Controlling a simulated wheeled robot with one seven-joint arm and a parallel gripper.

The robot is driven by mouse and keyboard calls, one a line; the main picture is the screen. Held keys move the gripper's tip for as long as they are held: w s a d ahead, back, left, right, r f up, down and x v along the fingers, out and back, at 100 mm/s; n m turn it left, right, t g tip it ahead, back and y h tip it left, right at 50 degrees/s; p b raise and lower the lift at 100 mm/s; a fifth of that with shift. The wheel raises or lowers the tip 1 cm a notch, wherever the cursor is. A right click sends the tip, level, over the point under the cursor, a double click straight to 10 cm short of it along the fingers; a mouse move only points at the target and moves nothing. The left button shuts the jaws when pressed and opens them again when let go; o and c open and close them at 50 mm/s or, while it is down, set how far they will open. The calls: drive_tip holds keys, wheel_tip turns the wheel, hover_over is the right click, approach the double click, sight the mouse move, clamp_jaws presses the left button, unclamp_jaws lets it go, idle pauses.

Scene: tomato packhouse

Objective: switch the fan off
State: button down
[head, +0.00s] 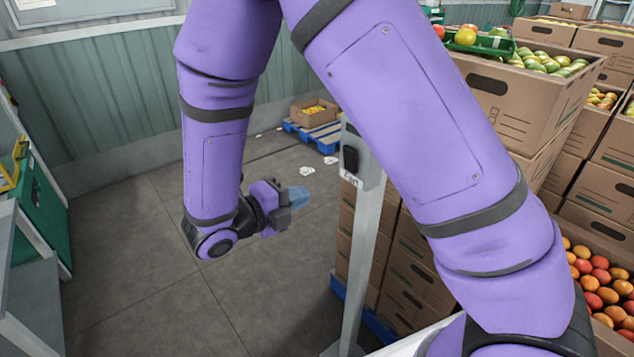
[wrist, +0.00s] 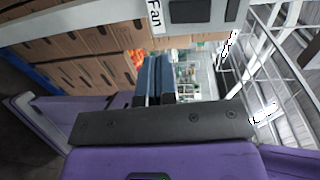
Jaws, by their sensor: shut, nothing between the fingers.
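A grey switch box (head: 366,165) stands on top of a thin grey post (head: 359,270), with a black switch (head: 350,159) on its face and a small label below. In the wrist view the box shows at the top edge, with a label reading "Fan" (wrist: 156,17) beside the dark switch (wrist: 190,11). I cannot tell which way the switch is set. My gripper (head: 298,196) is shut and empty, left of the post and a little lower than the switch, apart from it. Its blue fingers (wrist: 154,80) show together in the wrist view. I do not see the fan itself.
Stacked cardboard boxes (head: 405,262) stand behind the post, and fruit crates (head: 520,100) fill the right. A blue pallet (head: 318,132) with a small box (head: 314,112) lies on the floor behind. The floor (head: 130,250) at the left is clear.

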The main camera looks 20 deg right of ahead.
drive_tip(key=shift+s+a+f, duration=0.15)
drive_tip(key=shift+s+a, duration=0.1)
drive_tip(key=shift+a, duration=0.45)
drive_tip(key=shift+s+a+f, duration=0.1)
drive_tip(key=shift+s+a, duration=0.1)
drive_tip(key=shift+a, duration=0.5)
drive_tip(key=s+d+r+m+g+y, duration=0.35)
drive_tip(key=d+r+m, duration=0.3)
drive_tip(key=m, duration=0.35)
drive_tip(key=s+d+r+m+g+y, duration=0.3)
drive_tip(key=s+d+r+m+y, duration=0.25)
drive_tip(key=m, duration=0.45)
drive_tip(key=s+d+r+m+t+y, duration=0.5)
drive_tip(key=r+m, duration=0.4)
drive_tip(key=m, duration=1)
drive_tip(key=shift+s+d+r+m+t+y, duration=0.25)
drive_tip(key=shift+s+t+y, duration=0.65)
drive_tip(key=shift+s, duration=0.5)
drive_tip(key=shift+f, duration=0.1)
